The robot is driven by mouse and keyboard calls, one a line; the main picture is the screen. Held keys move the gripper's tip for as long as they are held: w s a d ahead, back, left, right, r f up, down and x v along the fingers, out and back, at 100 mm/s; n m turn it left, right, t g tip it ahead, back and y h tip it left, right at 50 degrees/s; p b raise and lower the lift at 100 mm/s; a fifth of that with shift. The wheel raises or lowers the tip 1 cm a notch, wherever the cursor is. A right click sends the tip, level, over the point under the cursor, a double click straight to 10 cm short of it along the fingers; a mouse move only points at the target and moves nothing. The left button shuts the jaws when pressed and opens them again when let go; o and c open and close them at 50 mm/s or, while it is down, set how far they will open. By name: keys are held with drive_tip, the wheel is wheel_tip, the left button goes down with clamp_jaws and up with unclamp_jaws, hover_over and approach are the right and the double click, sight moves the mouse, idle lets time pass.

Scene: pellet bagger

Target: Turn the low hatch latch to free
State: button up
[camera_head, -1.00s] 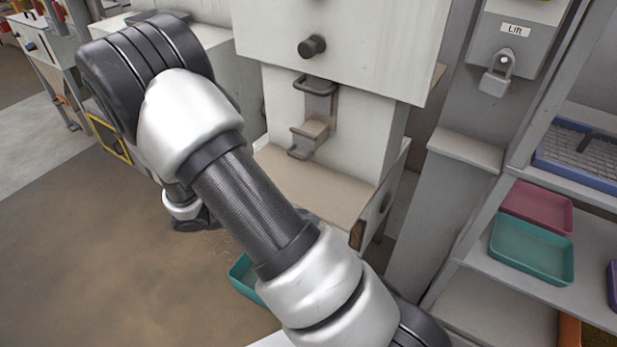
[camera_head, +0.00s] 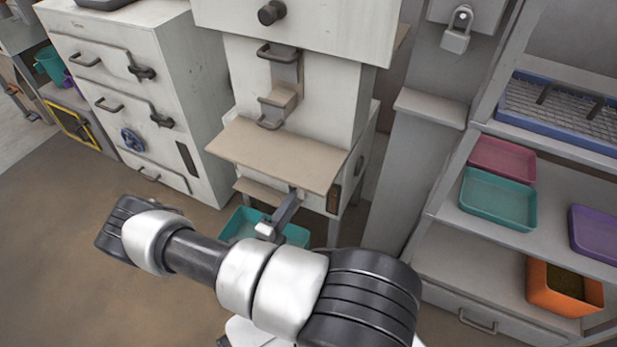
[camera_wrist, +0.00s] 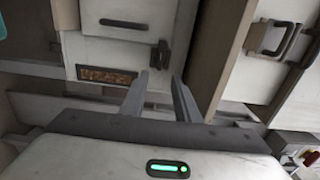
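The low hatch (camera_wrist: 105,48) is a pale panel with a bar handle (camera_wrist: 122,23), seen sideways in the wrist view. Its dark latch (camera_wrist: 158,55) sits at the panel's edge, just beyond my fingertips. My gripper (camera_wrist: 158,82) is open and empty, its two fingers apart and pointing toward the latch. I cannot tell whether they touch it. In the head view my gripper (camera_head: 290,200) reaches under the front ledge (camera_head: 278,153) of the pale machine. That ledge hides the hatch and latch there.
A brown window (camera_wrist: 105,75) lies beside the hatch. A teal tray (camera_head: 240,222) is on the floor below. A pale cabinet (camera_head: 120,85) with handles and knobs stands left. A shelf with pink (camera_head: 502,157), teal (camera_head: 498,197) and purple trays (camera_head: 593,232) stands right. Floor at left is open.

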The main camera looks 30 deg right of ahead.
drive_tip(key=b+x, duration=0.1)
drive_tip(key=x, duration=1.1)
drive_tip(key=shift+d+b, duration=0.2)
drive_tip(key=shift+b, duration=0.2)
drive_tip(key=shift+r, duration=0.1)
clamp_jaws()
